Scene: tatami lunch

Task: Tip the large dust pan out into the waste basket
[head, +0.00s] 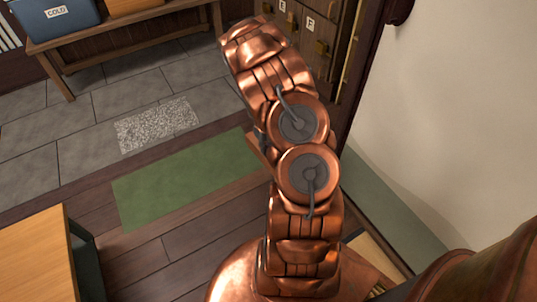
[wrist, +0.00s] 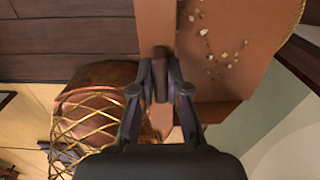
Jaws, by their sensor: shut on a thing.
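In the wrist view my gripper (wrist: 161,80) is shut on the brown handle of the large dust pan (wrist: 208,25). The pan is orange-brown, and several small pale crumbs lie scattered on it, mostly toward its right side. A gold wire-mesh basket (wrist: 79,121), which looks like the waste basket, is to the left of and below the gripper in the picture. A rounded copper surface shows behind its wires. The pan appears beside the basket, not over it. In the head view my arm hides the gripper; the pan and basket are not clearly visible there.
In the head view a green mat (head: 185,180) and a speckled grey mat (head: 157,125) lie on the floor. A wooden table corner (head: 35,255) is at lower left. A bench (head: 130,25) with a blue "COLD" box (head: 55,14) stands behind. A pale wall (head: 450,110) bounds the right.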

